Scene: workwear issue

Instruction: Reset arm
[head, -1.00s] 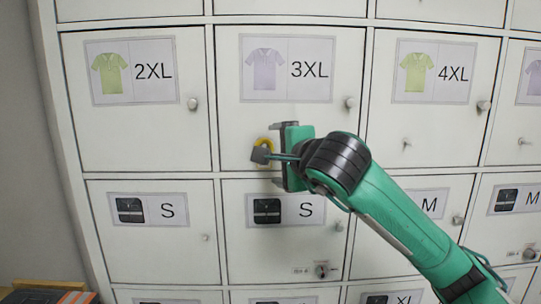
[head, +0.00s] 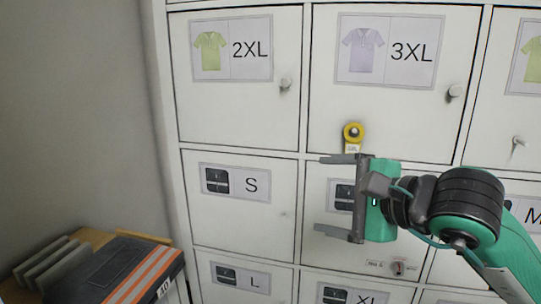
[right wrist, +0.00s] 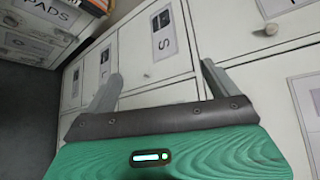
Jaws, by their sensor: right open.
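My right gripper (head: 338,195) is open and empty in front of the white locker wall (head: 240,240). My right arm comes in from the right. My left gripper is in neither view.
Folded dark workwear with orange stripes (head: 120,270) lies at the lower left. Door knobs stick out.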

